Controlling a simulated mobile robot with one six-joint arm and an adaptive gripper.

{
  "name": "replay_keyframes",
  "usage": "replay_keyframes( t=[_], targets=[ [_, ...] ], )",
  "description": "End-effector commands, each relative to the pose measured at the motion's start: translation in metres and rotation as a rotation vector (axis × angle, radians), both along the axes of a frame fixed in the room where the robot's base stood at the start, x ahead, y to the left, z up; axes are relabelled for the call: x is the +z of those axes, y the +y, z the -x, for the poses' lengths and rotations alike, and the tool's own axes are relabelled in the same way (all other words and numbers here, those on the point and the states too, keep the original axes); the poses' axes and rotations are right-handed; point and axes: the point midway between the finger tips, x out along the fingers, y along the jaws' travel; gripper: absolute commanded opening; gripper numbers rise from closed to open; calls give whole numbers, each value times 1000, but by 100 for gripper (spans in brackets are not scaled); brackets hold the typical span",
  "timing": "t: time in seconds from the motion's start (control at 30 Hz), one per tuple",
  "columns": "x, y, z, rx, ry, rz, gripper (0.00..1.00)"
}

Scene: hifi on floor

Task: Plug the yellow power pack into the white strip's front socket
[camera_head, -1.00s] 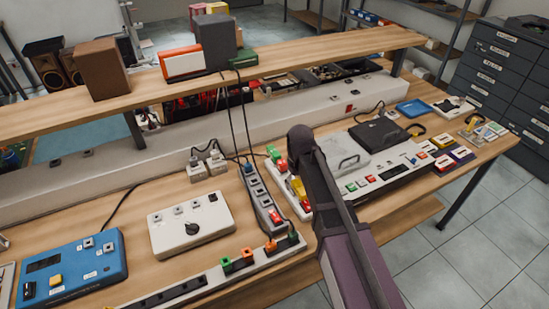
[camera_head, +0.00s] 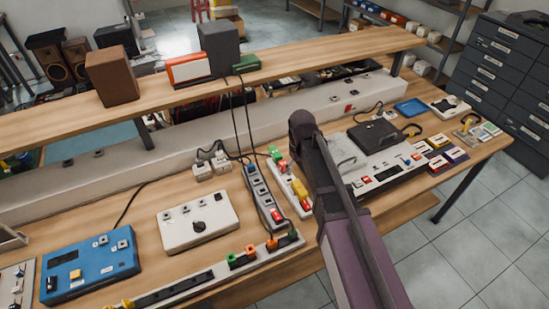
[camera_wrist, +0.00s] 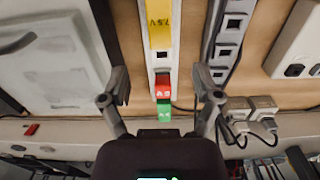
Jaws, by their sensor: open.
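The white strip (camera_head: 294,198) lies on the bench just left of my arm, holding green, red and yellow blocks. The yellow power pack (camera_head: 299,189) is on this strip, partly beside my arm. In the wrist view the yellow power pack (camera_wrist: 159,24), marked 7.5V, is cut off by the top edge. Below it on the white strip (camera_wrist: 162,60) come a dark opening, a red block (camera_wrist: 163,86) and a green block (camera_wrist: 164,110). My gripper (camera_wrist: 160,82) is open, its fingers either side of the strip, apart from the blocks. The front socket cannot be made out.
A grey strip (camera_head: 263,196) with a red switch runs close to the left. A white box (camera_head: 197,222) and blue box (camera_head: 92,265) stand further left. A black-and-white device (camera_head: 385,170) is right of my arm. A raised shelf (camera_head: 190,92) spans the back.

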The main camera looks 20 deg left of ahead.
Motion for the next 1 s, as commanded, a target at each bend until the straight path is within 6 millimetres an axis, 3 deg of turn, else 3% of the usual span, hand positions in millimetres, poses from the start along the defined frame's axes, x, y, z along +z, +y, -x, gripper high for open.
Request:
replay_keyframes(
  t=[0.6,1.0],
  targets=[
    [33,55,36,-262,-18,-15,81],
    [37,65,44,-317,-20,-19,81]
  ],
)
